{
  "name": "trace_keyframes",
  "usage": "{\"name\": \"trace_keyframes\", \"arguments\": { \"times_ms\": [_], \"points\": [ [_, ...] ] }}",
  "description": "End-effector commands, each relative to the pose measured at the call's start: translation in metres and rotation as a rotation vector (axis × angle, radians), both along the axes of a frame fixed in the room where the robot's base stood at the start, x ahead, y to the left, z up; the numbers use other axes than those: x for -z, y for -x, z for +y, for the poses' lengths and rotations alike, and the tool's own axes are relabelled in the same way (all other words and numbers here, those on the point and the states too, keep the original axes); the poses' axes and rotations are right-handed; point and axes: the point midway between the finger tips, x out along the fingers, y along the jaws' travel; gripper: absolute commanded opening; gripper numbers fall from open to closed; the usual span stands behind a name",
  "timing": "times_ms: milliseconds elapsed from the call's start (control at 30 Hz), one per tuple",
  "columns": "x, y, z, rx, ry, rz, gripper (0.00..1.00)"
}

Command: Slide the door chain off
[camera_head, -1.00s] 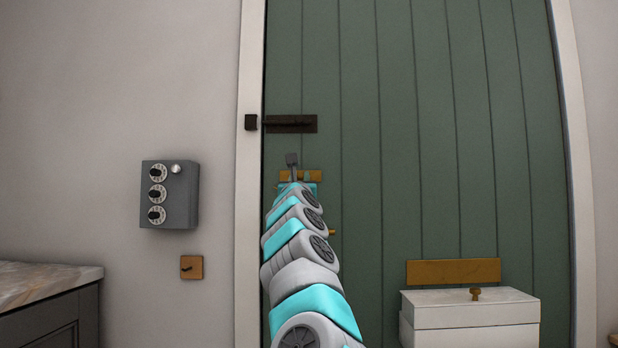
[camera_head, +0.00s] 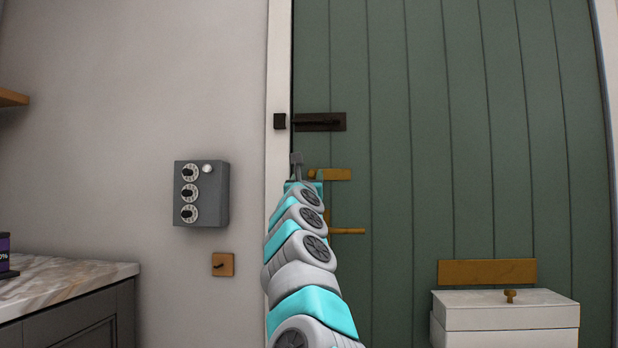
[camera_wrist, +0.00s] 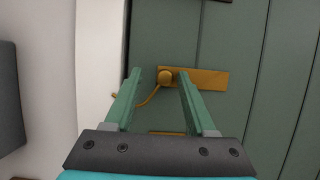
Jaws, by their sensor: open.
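The brass door chain track (camera_head: 336,174) is fixed level on the green door (camera_head: 420,150), near its left edge. In the wrist view the track (camera_wrist: 208,78) has a round knob (camera_wrist: 166,77) at its left end. A thin brass chain (camera_wrist: 148,98) hangs from the knob and curves left to the white door frame (camera_wrist: 103,65). My gripper (camera_head: 296,160) is in front of the left end of the track. In the wrist view my gripper (camera_wrist: 158,78) is open, with one finger on each side of the knob. I cannot tell whether the fingers touch it.
A dark bolt (camera_head: 320,122) sits above the track. A brass handle (camera_head: 347,231) is below it. A grey dial box (camera_head: 201,193) and a small wooden hook plate (camera_head: 223,264) are on the left wall. A white box (camera_head: 505,312) stands at the lower right, a counter (camera_head: 70,278) at the lower left.

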Motion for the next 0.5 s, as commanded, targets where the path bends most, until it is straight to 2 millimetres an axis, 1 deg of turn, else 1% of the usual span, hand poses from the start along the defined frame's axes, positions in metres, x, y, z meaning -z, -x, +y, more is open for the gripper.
{"name": "trace_keyframes", "arguments": {
  "times_ms": [267, 367, 500],
  "points": [
    [0.003, 0.003, 0.0, 0.001, -0.001, 0.0, 0.56],
    [0.007, 0.01, 0.002, -0.001, -0.003, -0.002, 0.56],
    [0.017, 0.024, 0.005, -0.003, -0.005, -0.001, 0.56]
  ]
}}
